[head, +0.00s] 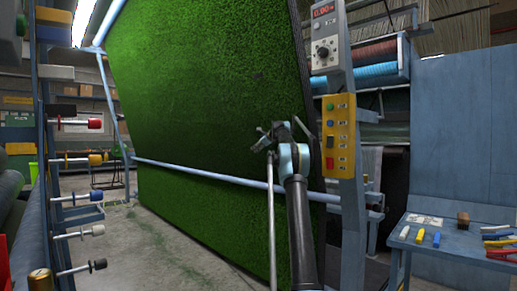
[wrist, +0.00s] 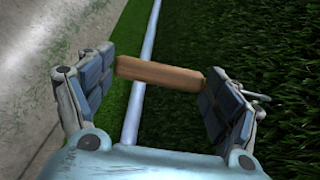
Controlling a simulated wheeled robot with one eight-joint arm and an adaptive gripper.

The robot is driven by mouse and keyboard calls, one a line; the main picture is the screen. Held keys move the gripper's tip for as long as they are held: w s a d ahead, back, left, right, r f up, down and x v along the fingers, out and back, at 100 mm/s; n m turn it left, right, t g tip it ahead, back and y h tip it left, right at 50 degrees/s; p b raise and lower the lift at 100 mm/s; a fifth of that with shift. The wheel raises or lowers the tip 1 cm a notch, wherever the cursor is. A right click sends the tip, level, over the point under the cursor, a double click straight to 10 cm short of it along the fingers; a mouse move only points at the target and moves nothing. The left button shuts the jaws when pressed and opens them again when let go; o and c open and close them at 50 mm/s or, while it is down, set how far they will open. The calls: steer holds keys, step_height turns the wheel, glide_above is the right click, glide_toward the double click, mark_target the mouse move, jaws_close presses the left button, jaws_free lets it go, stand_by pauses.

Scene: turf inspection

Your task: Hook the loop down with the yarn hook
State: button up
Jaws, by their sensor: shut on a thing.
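My gripper (head: 272,136) is raised in front of the tall green turf sheet (head: 200,90). In the wrist view my gripper (wrist: 160,85) has its two padded fingers closed on the ends of a wooden handle (wrist: 160,73), apparently the yarn hook's. The turf also fills the right of the wrist view (wrist: 270,45). A small dark spot (head: 257,77) shows on the turf above my gripper. I cannot tell whether it is the loop; no loop is clear.
A pale blue rail (head: 215,176) crosses in front of the turf. A thin grey upright rod (head: 271,220) stands below my gripper. A post with a yellow button box (head: 339,135) is at right, beside a blue bench (head: 455,236) with tools. A spool rack (head: 60,190) is at left.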

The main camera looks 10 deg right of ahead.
steer(key=shift+w+d+r, duration=0.2)
steer(key=shift+w+d, duration=0.25)
steer(key=shift+d, duration=0.1)
steer(key=shift+w+d+r, duration=0.2)
steer(key=shift+w+d, duration=0.2)
steer(key=shift+d, duration=0.15)
stand_by(0.7)
steer(key=shift+f, duration=0.1)
step_height(320, 180, down, 2)
steer(key=shift+w+d+f, duration=0.1)
steer(key=shift+d, duration=0.05)
stand_by(0.4)
steer(key=shift+w+d+f, duration=0.15)
steer(key=shift+f, duration=0.3)
steer(key=shift+w+d+f, duration=0.1)
steer(key=shift+d+f, duration=0.05)
steer(key=shift+f, duration=0.3)
steer(key=shift+s+a+r, duration=0.1)
steer(key=shift+s+r, duration=0.05)
steer(key=shift+r, duration=0.95)
steer(key=shift+r, duration=0.1)
